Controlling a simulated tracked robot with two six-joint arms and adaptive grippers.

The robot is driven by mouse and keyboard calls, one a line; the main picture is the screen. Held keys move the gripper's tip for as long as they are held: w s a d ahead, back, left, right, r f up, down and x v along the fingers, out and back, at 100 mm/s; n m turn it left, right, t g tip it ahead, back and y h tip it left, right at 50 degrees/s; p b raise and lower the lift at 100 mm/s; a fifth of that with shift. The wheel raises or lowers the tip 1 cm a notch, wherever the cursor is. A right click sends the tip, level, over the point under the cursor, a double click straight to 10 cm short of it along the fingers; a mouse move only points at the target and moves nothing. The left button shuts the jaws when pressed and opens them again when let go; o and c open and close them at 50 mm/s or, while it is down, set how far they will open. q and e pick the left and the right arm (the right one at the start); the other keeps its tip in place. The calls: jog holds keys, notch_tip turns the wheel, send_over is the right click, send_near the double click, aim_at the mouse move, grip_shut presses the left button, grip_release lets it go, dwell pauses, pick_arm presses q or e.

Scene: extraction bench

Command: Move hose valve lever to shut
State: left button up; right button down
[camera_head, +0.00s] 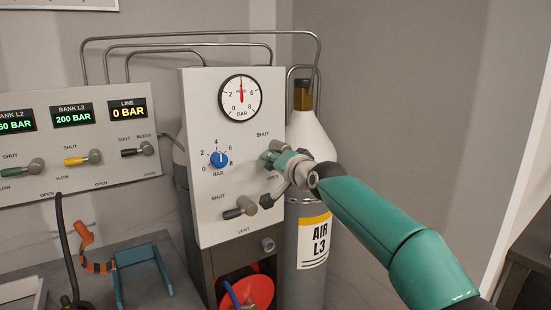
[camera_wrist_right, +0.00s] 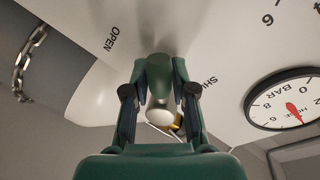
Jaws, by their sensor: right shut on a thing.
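The hose valve lever (camera_wrist_right: 160,114) is on the white panel (camera_head: 205,115), on its right side below the round gauge, between a SHUT label above and an OPEN label below. My right gripper (camera_head: 283,160) is at this lever and hides most of it in the head view. In the right wrist view my right gripper (camera_wrist_right: 160,95) has its fingers closed around the lever, between the OPEN and SHUT labels. The lever's exact angle is hard to tell. My left gripper is not in view.
The round gauge (camera_head: 240,98) has its red needle pointing up. Close by are a blue knob (camera_head: 218,159) and a vent lever (camera_head: 238,212). A grey cylinder (camera_head: 311,275) marked AIR L3 stands behind. A bank panel (camera_head: 75,125) with several levers is at left.

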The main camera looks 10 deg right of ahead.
jog(key=r+m+p, duration=0.1)
jog(key=m, duration=0.1)
jog(key=m+y+p, duration=0.1)
jog(key=p, duration=0.1)
jog(key=shift+s+a+r+m+g, duration=0.1)
jog(key=shift+a+r+m+g, duration=0.1)
jog(key=shift+r+m+g, duration=0.15)
jog(key=shift+r+m+y+p, duration=0.2)
jog(key=shift+m+p, duration=0.25)
jog(key=shift+m, duration=0.25)
jog(key=shift+r+m+y+p, duration=0.2)
jog(key=shift+m+p, duration=0.2)
jog(key=shift+m, duration=0.25)
jog(key=c, duration=0.9)
grip_release()
jog(key=shift+f, duration=0.1)
jog(key=shift+a, duration=0.15)
jog(key=shift+s, duration=0.1)
jog(key=v, duration=1.1)
jog(key=shift+s+d+r, duration=0.2)
jog(key=shift+s, duration=0.1)
